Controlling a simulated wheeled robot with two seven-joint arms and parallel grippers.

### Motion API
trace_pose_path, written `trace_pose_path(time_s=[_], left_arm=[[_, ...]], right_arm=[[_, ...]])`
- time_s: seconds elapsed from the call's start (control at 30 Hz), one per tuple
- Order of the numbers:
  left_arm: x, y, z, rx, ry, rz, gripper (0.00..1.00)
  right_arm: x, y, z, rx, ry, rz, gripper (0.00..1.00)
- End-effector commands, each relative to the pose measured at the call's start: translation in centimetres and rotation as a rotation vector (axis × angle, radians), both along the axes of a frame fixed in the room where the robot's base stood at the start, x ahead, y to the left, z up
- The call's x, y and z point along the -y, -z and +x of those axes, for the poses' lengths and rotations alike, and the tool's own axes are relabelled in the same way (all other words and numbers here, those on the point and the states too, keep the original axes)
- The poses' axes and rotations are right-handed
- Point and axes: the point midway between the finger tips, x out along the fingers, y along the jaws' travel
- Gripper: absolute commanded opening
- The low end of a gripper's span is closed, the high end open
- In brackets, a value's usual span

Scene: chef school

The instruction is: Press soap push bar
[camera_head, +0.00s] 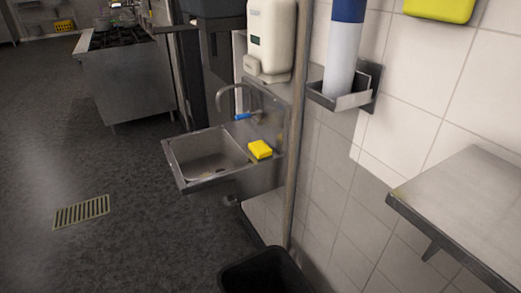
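A cream soap dispenser (271,36) hangs on the wall above the sink, in the upper middle of the head view. Its push bar (266,70) juts out at the bottom of the dispenser. Nothing touches the bar. Neither of my grippers nor my arms shows in this view.
Below the dispenser is a steel sink (208,157) with a curved faucet (233,92) and a yellow sponge (260,149) on its rim. A vertical pipe (298,135) runs beside it. A black bin (266,273) stands in front. A steel shelf (470,205) juts out at right. Open floor lies left.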

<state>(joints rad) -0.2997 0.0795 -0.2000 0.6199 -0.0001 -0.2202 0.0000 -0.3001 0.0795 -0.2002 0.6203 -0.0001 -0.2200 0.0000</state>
Motion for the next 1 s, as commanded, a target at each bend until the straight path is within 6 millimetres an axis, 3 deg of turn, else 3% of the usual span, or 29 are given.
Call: trace_pose_path(time_s=[0.23, 0.4, 0.47, 1.0], left_arm=[[-0.01, 0.01, -0.06, -0.001, 0.0, 0.0, 0.76], [-0.01, 0.01, -0.07, -0.001, 0.0, 0.0, 0.76], [-0.01, 0.01, -0.07, -0.001, 0.0, 0.0, 0.76], [-0.02, 0.01, -0.08, -0.001, 0.0, 0.0, 0.76]], right_arm=[[0.01, 0.0, 0.05, 0.001, 0.0, 0.0, 0.35], [0.01, 0.0, 0.05, 0.001, 0.0, 0.0, 0.07], [0.02, 0.0, 0.06, 0.001, 0.001, 0.0, 0.0], [0.03, -0.01, 0.06, 0.001, 0.0, 0.0, 0.0]])
